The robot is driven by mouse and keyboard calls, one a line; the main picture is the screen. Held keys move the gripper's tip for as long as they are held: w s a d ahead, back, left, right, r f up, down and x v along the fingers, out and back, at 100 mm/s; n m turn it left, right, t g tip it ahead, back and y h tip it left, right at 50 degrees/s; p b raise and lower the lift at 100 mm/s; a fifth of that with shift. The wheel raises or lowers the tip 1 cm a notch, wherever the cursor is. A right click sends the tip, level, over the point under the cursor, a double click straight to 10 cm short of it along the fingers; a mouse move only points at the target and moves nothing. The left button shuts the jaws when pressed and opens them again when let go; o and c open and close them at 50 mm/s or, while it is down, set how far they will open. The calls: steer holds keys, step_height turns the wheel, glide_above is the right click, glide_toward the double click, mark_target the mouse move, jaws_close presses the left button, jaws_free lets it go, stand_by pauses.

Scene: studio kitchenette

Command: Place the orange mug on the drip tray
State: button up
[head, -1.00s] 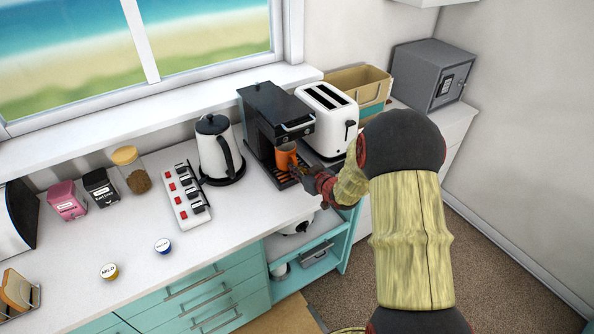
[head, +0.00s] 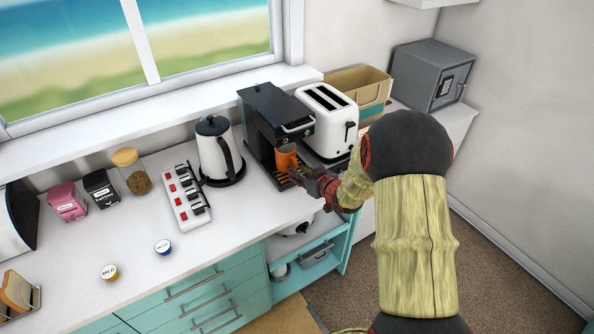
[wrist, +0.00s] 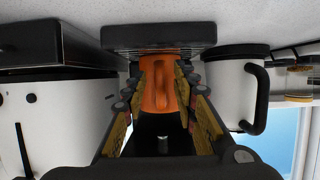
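The orange mug (head: 286,158) stands upright on the drip tray (head: 283,181) of the black coffee machine (head: 275,118), under its head. In the wrist view, which is upside down, the mug (wrist: 160,85) rests against the slotted drip tray (wrist: 158,36) with its handle facing me. My gripper (head: 299,176) is just in front of the mug, at the tray's front edge. In the wrist view my gripper (wrist: 163,96) is open, its two fingers spread on either side of the mug. I cannot tell whether a finger still touches it.
A white kettle (head: 218,148) stands left of the coffee machine and a white toaster (head: 327,118) close on its right. A power strip (head: 185,197) lies left of the kettle. Two coffee pods, one marked MILD (head: 109,272), lie on the front counter, which is otherwise mostly clear.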

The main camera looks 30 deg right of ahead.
steer(key=p+v, duration=0.2)
steer(key=v, duration=0.8)
steer(key=s+a+r+m+g+h, duration=0.1)
steer(key=s+a+r+g+h, duration=0.15)
steer(key=r, duration=0.45)
steer(key=s+a+r+g+h, duration=0.1)
steer(key=s+a+r, duration=0.2)
steer(key=r, duration=0.5)
steer(key=s+a+r+g+y, duration=0.1)
steer(key=s+a+g, duration=0.1)
steer(key=s+a, duration=0.5)
steer(key=s+a+r+g+y, duration=0.2)
steer(key=s+a, duration=0.6)
steer(key=s, duration=0.5)
steer(key=shift+s+a+r+n, duration=0.2)
steer(key=shift+a+r+n, duration=0.05)
steer(key=shift+a+n, duration=0.05)
